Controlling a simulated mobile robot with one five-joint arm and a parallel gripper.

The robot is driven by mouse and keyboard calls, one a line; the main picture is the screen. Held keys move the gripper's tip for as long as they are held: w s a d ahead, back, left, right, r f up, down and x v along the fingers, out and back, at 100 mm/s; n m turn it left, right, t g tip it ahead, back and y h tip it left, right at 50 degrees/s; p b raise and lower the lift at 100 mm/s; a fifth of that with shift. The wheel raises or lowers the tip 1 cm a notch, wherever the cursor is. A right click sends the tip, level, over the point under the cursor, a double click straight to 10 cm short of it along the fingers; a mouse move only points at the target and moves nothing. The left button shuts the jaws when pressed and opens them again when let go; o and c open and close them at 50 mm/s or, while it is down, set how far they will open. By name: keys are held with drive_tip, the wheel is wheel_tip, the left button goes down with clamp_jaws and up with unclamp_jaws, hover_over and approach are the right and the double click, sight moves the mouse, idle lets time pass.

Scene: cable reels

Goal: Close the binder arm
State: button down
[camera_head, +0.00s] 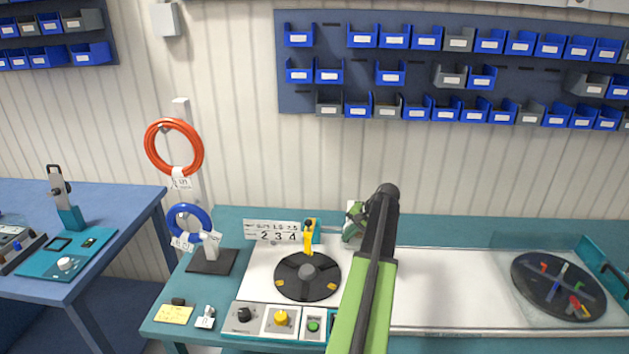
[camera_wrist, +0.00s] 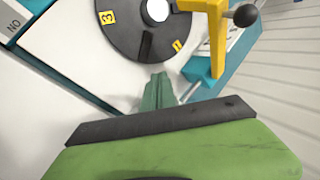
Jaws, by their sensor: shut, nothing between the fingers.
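The yellow binder arm (camera_head: 309,240) stands at the back edge of the dark round turntable (camera_head: 291,284), with a dark knob at its upper end. In the wrist view the yellow arm (camera_wrist: 217,42) is at the upper right, with its black ball knob (camera_wrist: 246,15), and one end lies over the rim of the dark disc (camera_wrist: 128,45). My gripper (camera_wrist: 158,82) is shut and empty, its green fingers below the disc in that picture, apart from the yellow arm. In the head view my gripper (camera_head: 352,230) is right of the yellow arm, partly hidden by my own arm.
A number sign (camera_head: 276,231) stands behind the turntable. A control panel with a yellow knob (camera_head: 281,318) and a green button (camera_head: 313,326) is in front. A blue cable coil (camera_head: 189,213) is on the left. A second disc (camera_head: 558,287) lies under a clear cover at right.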

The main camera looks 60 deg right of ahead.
drive_tip(key=w+r+n+g+p, duration=0.1)
drive_tip(key=w+r+p, duration=0.3)
drive_tip(key=r+p, duration=0.55)
drive_tip(key=w+r+n+g+p, duration=0.1)
drive_tip(key=w+r+p, duration=0.2)
drive_tip(key=r+p, duration=0.7)
drive_tip(key=w+a+f+b, duration=0.2)
drive_tip(key=f+b, duration=0.3)
drive_tip(key=b, duration=0.1)
drive_tip(key=w+a+f+b, duration=0.2)
drive_tip(key=f+b, duration=0.4)
drive_tip(key=b, duration=0.1)
drive_tip(key=shift+w+f, duration=0.2)
drive_tip(key=shift+f, duration=0.05)
